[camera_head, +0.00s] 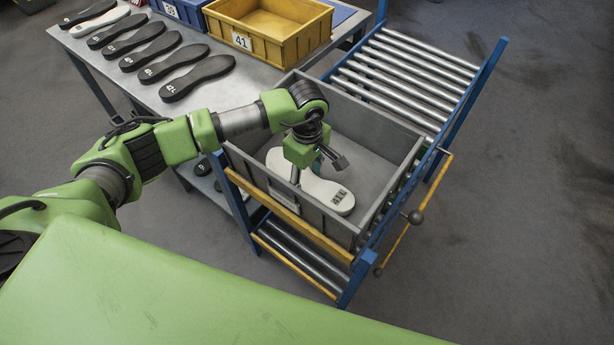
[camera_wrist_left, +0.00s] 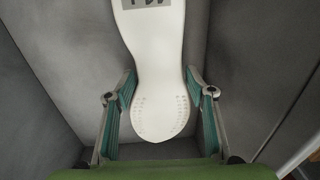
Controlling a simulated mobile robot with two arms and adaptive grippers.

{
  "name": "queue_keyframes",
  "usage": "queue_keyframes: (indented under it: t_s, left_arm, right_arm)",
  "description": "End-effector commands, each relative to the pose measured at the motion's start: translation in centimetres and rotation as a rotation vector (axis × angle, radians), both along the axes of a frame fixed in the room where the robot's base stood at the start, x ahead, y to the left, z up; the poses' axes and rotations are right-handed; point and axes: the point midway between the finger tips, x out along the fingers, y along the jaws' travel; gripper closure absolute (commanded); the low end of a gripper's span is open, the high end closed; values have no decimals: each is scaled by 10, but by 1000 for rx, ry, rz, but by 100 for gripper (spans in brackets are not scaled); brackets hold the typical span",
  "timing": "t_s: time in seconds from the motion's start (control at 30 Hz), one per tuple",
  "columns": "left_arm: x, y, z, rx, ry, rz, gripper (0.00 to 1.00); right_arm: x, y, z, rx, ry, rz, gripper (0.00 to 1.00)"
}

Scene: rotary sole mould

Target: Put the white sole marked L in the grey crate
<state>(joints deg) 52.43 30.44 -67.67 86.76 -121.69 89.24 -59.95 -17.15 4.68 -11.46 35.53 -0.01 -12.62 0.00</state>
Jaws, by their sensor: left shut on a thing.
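The white sole (camera_head: 318,186) is inside the grey crate (camera_head: 384,111), low between its walls. My left gripper (camera_head: 316,163) reaches down into the crate and is shut on the sole. In the left wrist view the fingers (camera_wrist_left: 158,97) stand on either side of the white sole (camera_wrist_left: 152,60), near its rounded end, and the mark is cut off at the top edge. I cannot tell whether the sole touches the crate floor. My right gripper is not in view.
The crate sits on a blue-framed roller conveyor (camera_head: 408,75) with free rollers behind it. A grey table (camera_head: 235,92) on the left holds several black soles (camera_head: 198,78), another white sole (camera_head: 98,22), a yellow bin (camera_head: 283,45) labelled 41 and a blue bin (camera_head: 187,12).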

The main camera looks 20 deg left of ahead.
Motion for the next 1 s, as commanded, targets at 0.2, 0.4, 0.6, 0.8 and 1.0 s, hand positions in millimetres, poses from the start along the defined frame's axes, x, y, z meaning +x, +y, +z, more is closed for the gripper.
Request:
queue_keyframes:
  t_s: [0.2, 0.4, 0.6, 0.8, 1.0]
  left_arm:
    - [0, 0, -1, 0, 0, 0, 33]
    - [0, 0, -1, 0, 0, 0, 33]
    - [0, 0, 2, 0, 0, 0, 33]
    - [2, -1, 19, -2, -5, 0, 33]
    - [2, 0, 65, -1, -7, -1, 33]
  right_arm:
    - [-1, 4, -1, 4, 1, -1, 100]
    - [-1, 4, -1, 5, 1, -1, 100]
    - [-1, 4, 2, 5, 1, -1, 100]
    - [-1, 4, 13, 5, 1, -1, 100]
    - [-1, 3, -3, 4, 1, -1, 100]
